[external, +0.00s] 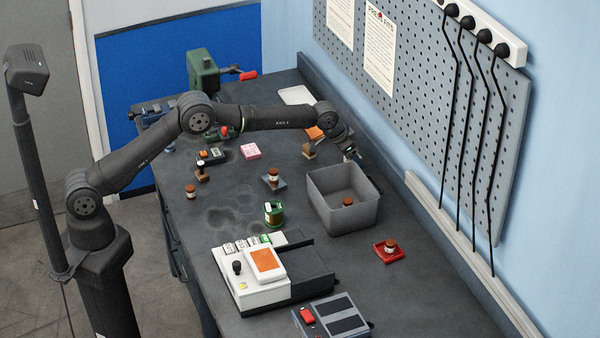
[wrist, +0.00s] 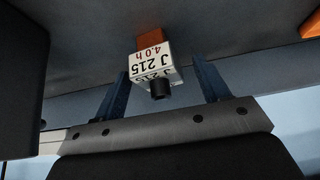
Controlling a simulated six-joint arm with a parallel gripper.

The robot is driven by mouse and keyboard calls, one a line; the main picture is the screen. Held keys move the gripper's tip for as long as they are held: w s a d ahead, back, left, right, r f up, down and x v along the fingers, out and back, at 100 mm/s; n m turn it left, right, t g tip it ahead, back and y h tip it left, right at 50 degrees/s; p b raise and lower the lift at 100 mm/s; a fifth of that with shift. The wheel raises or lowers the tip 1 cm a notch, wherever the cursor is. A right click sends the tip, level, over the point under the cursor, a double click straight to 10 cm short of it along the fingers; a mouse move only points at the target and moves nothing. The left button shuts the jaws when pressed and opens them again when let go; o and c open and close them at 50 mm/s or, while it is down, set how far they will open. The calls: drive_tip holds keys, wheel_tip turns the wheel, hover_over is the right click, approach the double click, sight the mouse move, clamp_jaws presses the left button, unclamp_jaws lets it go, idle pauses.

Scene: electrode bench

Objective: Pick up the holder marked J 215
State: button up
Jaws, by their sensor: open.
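The holder marked J 215 (wrist: 157,67) shows in the wrist view as a small white block with "J 215" and "4.0 h" on it. A black round knob (wrist: 161,89) points towards my gripper, and an orange piece (wrist: 152,38) shows behind the block. My gripper (wrist: 160,75) is open, with one blue finger on each side of the block and a visible gap to both. In the external view my gripper (external: 350,154) is low over the far part of the bench, left of the pegboard. I cannot read the J 215 mark there.
A grey open bin (external: 327,205) stands just in front of my gripper with a small brown piece inside. An orange piece (external: 315,132) is beside my wrist. A pegboard (external: 425,100) borders the bench on the right. A white device (external: 250,285) stands nearer.

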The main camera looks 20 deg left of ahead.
drive_tip(key=shift+r, duration=0.1)
drive_tip(key=c, duration=1.5)
